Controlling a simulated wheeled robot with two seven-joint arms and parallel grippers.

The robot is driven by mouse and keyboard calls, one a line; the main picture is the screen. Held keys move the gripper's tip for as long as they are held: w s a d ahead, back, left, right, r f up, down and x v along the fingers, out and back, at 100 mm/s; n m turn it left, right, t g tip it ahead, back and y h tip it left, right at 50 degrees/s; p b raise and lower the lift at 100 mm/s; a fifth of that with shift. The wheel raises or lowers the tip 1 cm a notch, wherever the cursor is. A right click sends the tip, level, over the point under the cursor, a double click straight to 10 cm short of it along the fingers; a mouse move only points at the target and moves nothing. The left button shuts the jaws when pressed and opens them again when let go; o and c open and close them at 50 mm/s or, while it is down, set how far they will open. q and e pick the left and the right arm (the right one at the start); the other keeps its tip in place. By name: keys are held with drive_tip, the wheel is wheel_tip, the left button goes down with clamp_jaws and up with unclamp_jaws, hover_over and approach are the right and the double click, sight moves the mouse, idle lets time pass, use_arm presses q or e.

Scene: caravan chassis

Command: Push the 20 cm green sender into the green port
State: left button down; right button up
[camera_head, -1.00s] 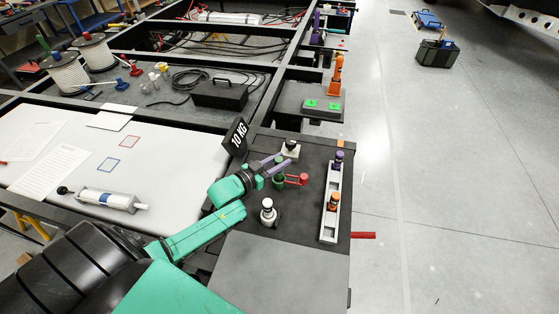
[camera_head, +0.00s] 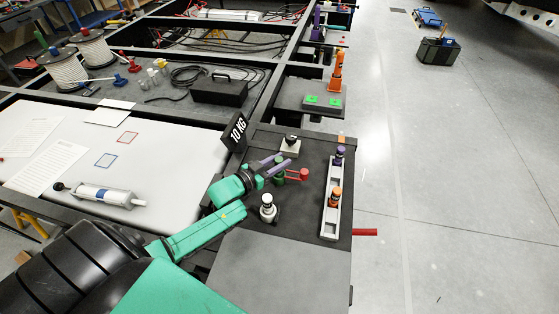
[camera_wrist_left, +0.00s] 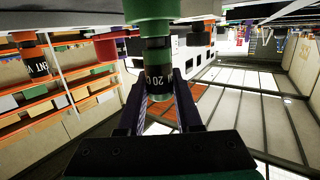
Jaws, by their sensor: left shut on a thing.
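The green sender (camera_wrist_left: 158,80) is a dark cylinder with green and silver bands and a partly readable "20" label, seen in the left wrist view between the fingers. My left gripper (camera_head: 284,164) is shut on it, above the dark bench top. In the head view the green piece (camera_head: 279,178) shows by the purple fingers, beside a red bracket (camera_head: 299,175). A wider green cylinder (camera_wrist_left: 150,10) meets the sender's end at the top edge of the wrist view. I cannot tell whether it is the port, or how deep the sender sits. My right gripper is out of view.
A white-topped piece (camera_head: 267,206) stands near my wrist and another (camera_head: 290,146) behind the fingers. A grey tray (camera_head: 329,224) at the right holds a purple (camera_head: 339,158) and an orange (camera_head: 335,197) sender.

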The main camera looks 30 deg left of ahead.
use_arm(q)
drive_tip(key=shift+f+b, duration=0.4)
drive_tip(key=shift+f, duration=0.2)
drive_tip(key=c, duration=0.5)
unclamp_jaws()
drive_tip(key=v, duration=1.4)
drive_tip(key=shift+s, duration=0.25)
drive_tip(key=shift+a+r, duration=0.15)
